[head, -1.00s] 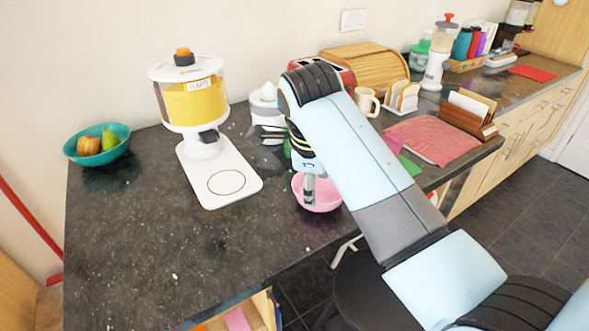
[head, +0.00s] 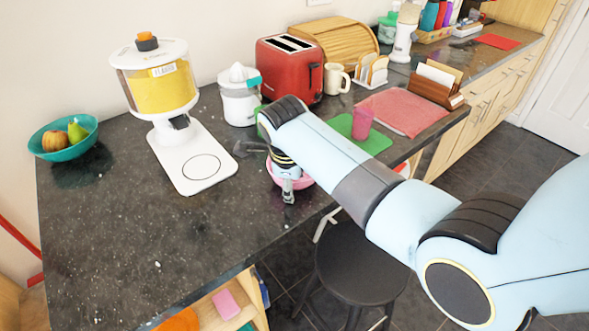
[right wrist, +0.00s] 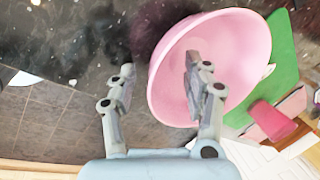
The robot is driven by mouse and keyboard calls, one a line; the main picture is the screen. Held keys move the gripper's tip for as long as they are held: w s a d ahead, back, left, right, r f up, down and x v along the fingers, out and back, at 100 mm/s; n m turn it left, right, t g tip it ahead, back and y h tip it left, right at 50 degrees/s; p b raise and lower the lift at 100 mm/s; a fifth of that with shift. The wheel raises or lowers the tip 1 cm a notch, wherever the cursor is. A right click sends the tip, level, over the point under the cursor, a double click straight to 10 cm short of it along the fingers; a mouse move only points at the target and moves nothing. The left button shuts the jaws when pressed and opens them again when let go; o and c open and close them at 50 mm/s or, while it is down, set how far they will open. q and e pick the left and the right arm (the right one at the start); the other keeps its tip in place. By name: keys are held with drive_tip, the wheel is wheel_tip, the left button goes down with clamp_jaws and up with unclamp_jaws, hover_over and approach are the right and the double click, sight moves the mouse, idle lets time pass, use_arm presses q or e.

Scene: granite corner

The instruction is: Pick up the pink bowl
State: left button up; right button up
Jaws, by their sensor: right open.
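The pink bowl (head: 303,183) stands on the dark granite counter near its front edge, partly hidden by my right gripper (head: 289,194). In the right wrist view the pink bowl (right wrist: 240,45) fills the upper middle, its hollow side facing the camera. My right gripper (right wrist: 158,65) is open. One finger overlaps the bowl's inside and the other is outside it, with the near rim between them in the picture. I cannot tell whether a finger touches the bowl. My left gripper is not in view.
A white-based flakes dispenser (head: 195,170) stands left of the bowl, a teal fruit bowl (head: 62,152) farther left. A white juicer (head: 238,106), red toaster (head: 288,75), green mat (head: 372,143) and pink cup (head: 362,123) are behind and right. A black stool (head: 358,265) stands in front.

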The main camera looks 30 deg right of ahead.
clamp_jaws()
drive_tip(key=shift+r, duration=0.1)
idle(0.6)
